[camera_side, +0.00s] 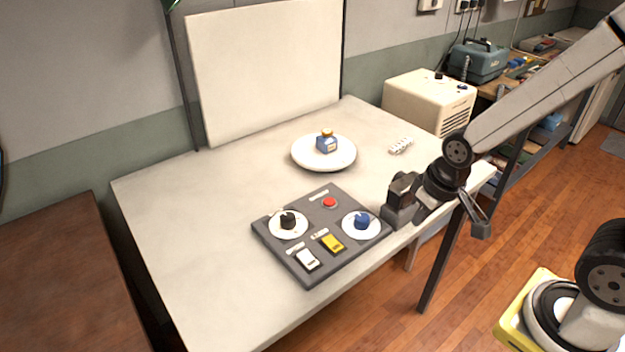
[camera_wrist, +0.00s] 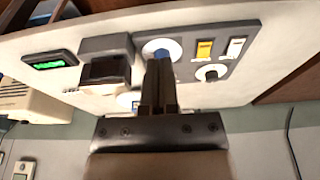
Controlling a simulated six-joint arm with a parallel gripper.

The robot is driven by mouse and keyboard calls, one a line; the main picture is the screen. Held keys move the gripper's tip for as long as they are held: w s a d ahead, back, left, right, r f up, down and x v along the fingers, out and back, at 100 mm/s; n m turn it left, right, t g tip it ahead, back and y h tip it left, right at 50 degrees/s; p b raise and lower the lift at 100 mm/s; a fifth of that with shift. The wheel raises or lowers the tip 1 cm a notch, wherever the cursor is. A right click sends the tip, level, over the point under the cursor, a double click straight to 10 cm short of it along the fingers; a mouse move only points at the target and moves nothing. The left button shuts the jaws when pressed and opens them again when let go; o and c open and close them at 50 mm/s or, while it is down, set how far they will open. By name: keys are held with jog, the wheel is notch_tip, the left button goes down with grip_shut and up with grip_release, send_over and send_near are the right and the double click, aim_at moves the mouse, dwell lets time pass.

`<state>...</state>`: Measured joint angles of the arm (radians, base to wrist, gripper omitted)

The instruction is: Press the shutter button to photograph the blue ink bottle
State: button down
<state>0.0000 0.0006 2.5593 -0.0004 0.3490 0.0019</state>
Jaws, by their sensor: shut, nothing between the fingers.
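A grey control panel (camera_side: 322,235) lies on the table and has a red button (camera_side: 330,202) near its far edge. The blue ink bottle (camera_side: 327,142) stands upright on a round white platform (camera_side: 322,158) behind the panel. My gripper (camera_wrist: 160,65) is shut and empty. In the side view it hangs at the panel's right, apart from the red button. In the wrist view its fingers point toward the blue knob (camera_wrist: 174,47) and cover part of the panel. A dark boxy device (camera_side: 403,188), probably the camera, stands beside the gripper; they partly overlap in the side view.
The panel also carries a black knob (camera_side: 288,220), a yellow switch (camera_side: 333,243) and a white switch (camera_side: 307,260). A white backdrop (camera_side: 265,70) stands behind. A green-lit display (camera_wrist: 50,61) lies beside the device. The table's left side is clear.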

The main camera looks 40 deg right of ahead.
jog(key=w+m+t, duration=0.4)
jog(key=w, duration=1)
jog(key=m+t+y, duration=0.1)
jog(key=m+t, duration=0.2)
jog(key=m, duration=0.1)
send_over(326, 199)
jog(key=s, duration=0.2)
jog(key=shift+w+d+f, duration=0.1)
jog(key=shift+f, duration=0.75)
jog(key=shift+f, duration=0.1)
jog(key=shift+f, duration=4.3)
jog(key=shift+f, duration=0.9)
jog(key=shift+r, duration=0.9)
